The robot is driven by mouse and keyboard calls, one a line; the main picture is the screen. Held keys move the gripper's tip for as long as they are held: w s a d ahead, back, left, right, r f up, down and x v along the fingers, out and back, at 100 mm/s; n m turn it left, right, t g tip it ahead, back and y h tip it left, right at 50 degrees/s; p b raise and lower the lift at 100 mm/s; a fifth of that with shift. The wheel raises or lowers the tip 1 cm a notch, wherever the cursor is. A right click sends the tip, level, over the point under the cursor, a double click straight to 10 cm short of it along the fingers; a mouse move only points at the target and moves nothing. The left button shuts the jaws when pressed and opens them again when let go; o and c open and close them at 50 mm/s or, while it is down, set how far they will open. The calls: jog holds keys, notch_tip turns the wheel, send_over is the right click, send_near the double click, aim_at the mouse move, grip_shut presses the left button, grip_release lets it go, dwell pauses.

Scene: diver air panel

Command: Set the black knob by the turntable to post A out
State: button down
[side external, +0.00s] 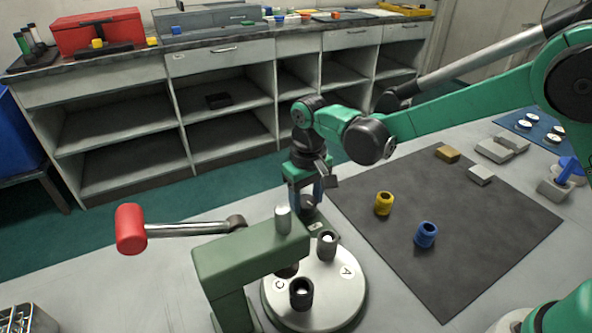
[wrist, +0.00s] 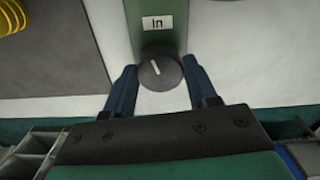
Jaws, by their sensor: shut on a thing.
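The black knob (wrist: 160,72) sits on a green base strip in the wrist view. Its white pointer line tilts slightly left of straight up, toward the "In" label (wrist: 158,23). My gripper (wrist: 159,88) has a blue finger on each side of the knob and is shut on it. In the side view my gripper (side external: 307,197) points down beside the turntable (side external: 345,300) and largely hides the knob. The turntable has letters A and C and carries dark posts (side external: 327,245) with pale tops. Any "out" label is hidden.
A green bracket (side external: 245,258) with a red-handled lever (side external: 131,229) stands over the turntable. A yellow ribbed fitting (side external: 384,203) and a blue one (side external: 426,235) stand on the dark mat (side external: 450,275). Grey blocks (side external: 481,175) lie at its far edge.

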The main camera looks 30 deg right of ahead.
aim_at(307, 201)
jog(key=shift+m, duration=1.7)
jog(key=shift+c, duration=1.3)
grip_release()
jog(key=shift+r, duration=2.85)
